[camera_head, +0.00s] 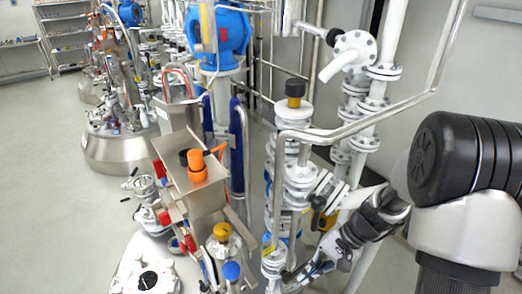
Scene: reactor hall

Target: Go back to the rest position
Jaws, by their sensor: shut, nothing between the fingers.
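My arm comes in from the right edge, and its wrist reaches down and left towards the white flanged piping (301,178). My gripper (292,276) is at the lower middle, close beside the lower flanges of that piping. Its fingers look shut, with nothing seen between them. The fingertips are small and partly lost against the pipes, so I cannot tell whether they touch anything.
A bent metal rail (385,106) crosses close to my arm. A blue valve body (217,32) is above. Open floor (40,180) lies at the left.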

